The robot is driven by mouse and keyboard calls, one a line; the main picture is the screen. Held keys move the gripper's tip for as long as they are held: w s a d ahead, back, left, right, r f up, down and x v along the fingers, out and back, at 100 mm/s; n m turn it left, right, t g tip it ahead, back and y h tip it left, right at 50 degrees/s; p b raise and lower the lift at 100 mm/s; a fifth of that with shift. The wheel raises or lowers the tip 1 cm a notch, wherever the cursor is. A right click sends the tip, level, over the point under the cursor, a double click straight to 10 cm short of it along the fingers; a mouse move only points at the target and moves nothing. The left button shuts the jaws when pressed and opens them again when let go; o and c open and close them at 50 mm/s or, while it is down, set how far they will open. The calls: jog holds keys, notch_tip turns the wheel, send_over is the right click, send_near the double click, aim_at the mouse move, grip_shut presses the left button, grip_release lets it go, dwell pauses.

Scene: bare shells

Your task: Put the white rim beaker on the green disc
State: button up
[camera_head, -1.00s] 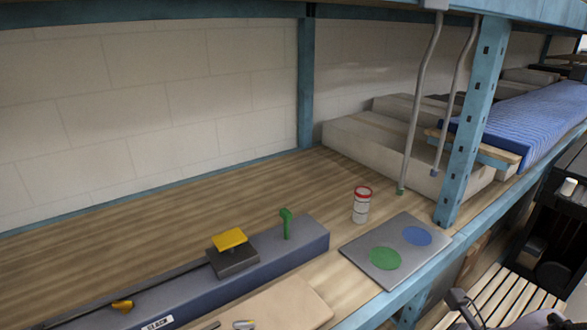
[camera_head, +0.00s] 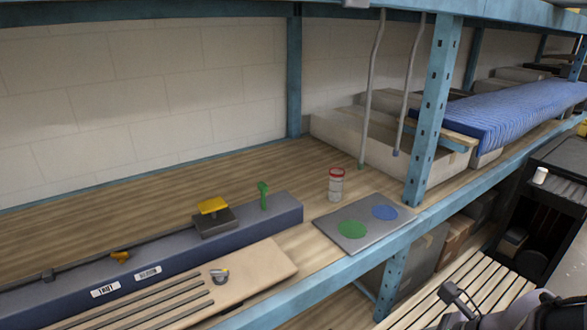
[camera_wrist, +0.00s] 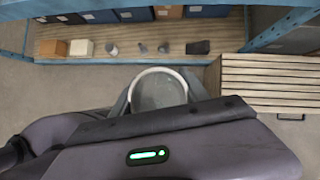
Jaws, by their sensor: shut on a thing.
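The white rim beaker (camera_wrist: 158,92) is in my gripper (camera_wrist: 158,102) in the wrist view, its round pale rim facing the camera and a grey inside showing. The jaws are shut on it, and the body of my gripper hides its lower part. The green disc (camera_head: 351,229) lies on a grey plate (camera_head: 345,244) on the wooden shelf in the head view, bare on top. A blue disc (camera_head: 385,213) lies beside it on the same plate. In the head view, only part of my arm shows at the bottom right; the held beaker cannot be made out there.
A red-rimmed beaker (camera_head: 336,186) stands just behind the plate. A blue shelf post (camera_head: 431,120) rises right of it, and grey hanging tubes (camera_head: 370,100) end nearby. A long dark-blue rail unit (camera_head: 285,213) lies to the left. A slatted bench (camera_head: 440,290) is below.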

jog(key=shift+w+a+f+n+g, duration=0.4)
jog(key=shift+w+n, duration=0.1)
jog(key=shift+n, duration=0.3)
jog(key=w+a+f+n+g+h+b, duration=0.2)
jog(key=w+f+n+g, duration=0.2)
jog(key=n, duration=0.8)
jog(key=w+a+f+n+g+h+b, duration=0.2)
jog(key=f+n+g, duration=0.4)
jog(key=f+n, duration=0.3)
jog(key=w+a+n+h, duration=0.1)
jog(key=w+n, duration=0.1)
jog(key=n, duration=0.1)
jog(key=shift+a+n+b, duration=0.3)
jog(key=shift+a+n, duration=0.05)
jog(key=shift+n, duration=0.05)
jog(key=shift+r, duration=0.1)
